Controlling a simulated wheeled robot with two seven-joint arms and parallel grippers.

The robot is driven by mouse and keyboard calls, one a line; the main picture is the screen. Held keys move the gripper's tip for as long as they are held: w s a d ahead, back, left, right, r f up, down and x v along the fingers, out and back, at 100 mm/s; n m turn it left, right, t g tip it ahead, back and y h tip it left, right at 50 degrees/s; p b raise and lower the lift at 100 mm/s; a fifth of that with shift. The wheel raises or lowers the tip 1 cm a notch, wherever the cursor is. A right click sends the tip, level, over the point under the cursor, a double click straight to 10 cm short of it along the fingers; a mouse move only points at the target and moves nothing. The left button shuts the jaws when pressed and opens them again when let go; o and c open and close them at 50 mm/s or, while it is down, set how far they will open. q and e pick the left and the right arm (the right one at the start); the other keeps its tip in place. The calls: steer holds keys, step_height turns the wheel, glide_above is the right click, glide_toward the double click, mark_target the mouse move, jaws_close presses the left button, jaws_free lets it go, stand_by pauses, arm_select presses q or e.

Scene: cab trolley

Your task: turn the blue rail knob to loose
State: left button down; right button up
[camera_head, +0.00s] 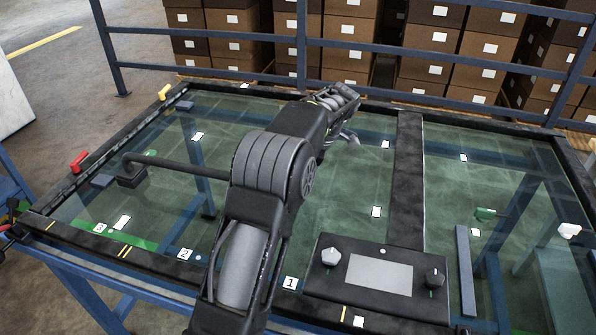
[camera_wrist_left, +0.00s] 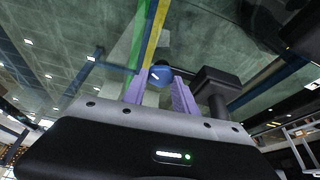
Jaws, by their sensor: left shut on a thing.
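The blue knob (camera_wrist_left: 160,74) shows in the left wrist view with a small pale mark on its face. My left gripper (camera_wrist_left: 160,88) has its two purple fingers on either side of the knob and is shut on it. Part of the knob is hidden by the fingers. In the head view my dark arm rises from the bottom across the glass top. The blue knob and the fingertips cannot be made out there. My right gripper is in neither view.
A glass-topped trolley has a dark frame (camera_head: 410,180). A black panel (camera_head: 320,285) with a pale knob (camera_head: 331,257) sits at its near edge. A black bar handle (camera_head: 170,165) and a red part (camera_head: 79,161) are at the left. A blue railing (camera_head: 210,31) and boxes stand behind.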

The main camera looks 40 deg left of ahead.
arm_select(q)
steer(key=shift+n, duration=0.3)
steer(key=c, duration=1)
jaws_free()
steer(key=shift+o, duration=0.2)
steer(key=p+v, duration=0.6)
steer(key=v, duration=0.1)
steer(key=shift+w+r+p, duration=0.2)
steer(key=shift+r+p, duration=0.15)
steer(key=shift+p, duration=0.05)
steer(key=shift+d, duration=0.1)
